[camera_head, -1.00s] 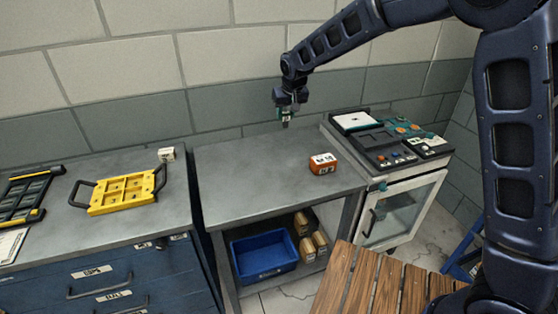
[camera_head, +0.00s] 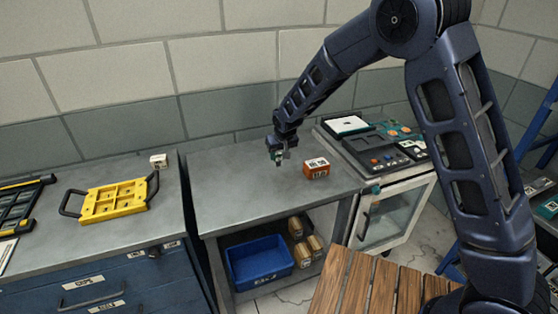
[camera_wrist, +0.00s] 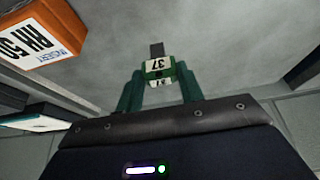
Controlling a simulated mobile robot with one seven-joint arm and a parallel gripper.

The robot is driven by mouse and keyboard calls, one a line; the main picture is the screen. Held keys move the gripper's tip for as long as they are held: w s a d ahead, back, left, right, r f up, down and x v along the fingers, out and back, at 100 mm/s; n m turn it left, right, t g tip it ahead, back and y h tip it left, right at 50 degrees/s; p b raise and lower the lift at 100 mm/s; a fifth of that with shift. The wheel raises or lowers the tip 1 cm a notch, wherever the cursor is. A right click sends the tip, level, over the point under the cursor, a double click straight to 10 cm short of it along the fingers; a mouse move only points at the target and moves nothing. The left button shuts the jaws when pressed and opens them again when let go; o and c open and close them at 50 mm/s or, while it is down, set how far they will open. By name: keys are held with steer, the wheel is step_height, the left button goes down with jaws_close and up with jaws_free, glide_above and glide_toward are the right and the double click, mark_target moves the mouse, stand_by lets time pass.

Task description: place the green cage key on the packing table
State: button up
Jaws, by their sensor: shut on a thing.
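The green cage key (camera_wrist: 158,70) with a white tag marked 37 sits between my gripper's fingers in the wrist view, its dark shaft pointing away toward a grey surface. My gripper (camera_head: 278,158) is shut on it and hangs over the back part of the grey metal table (camera_head: 235,195) in the head view. The key (camera_head: 279,161) is tiny there and partly hidden by the fingers. I cannot tell whether its tip touches the table top. My gripper (camera_wrist: 160,85) also shows in the wrist view.
An orange labelled block (camera_head: 316,169) stands right of my gripper. A blue bin (camera_head: 260,262) and small boxes are on the shelf below. Left is a bench with a yellow tray (camera_head: 113,200); right is a white cabinet (camera_head: 392,213). The table's front and left are clear.

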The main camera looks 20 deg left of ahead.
mark_target(279, 159)
steer(key=shift+f, duration=1.45)
steer(key=shift+f, duration=0.15)
steer(key=o, duration=1)
steer(key=v, duration=1.2)
